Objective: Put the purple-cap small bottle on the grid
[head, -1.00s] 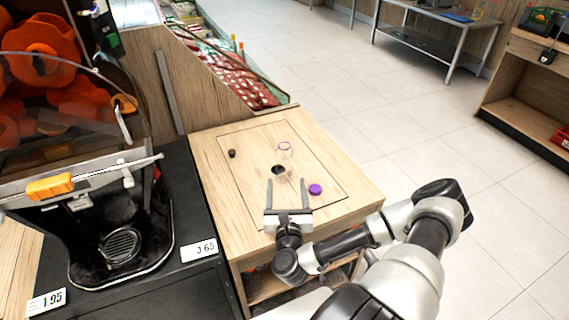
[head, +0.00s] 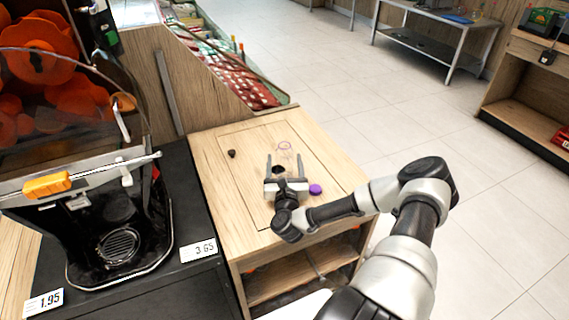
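The wooden table (head: 220,180) has a thin rectangular outline on its top. A small dark object (head: 231,154) lies at its left, and a dark round spot (head: 278,169) shows between my fingers. A black counter (head: 190,215) with price tags separates table and juicer. Tiled floor lies right.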

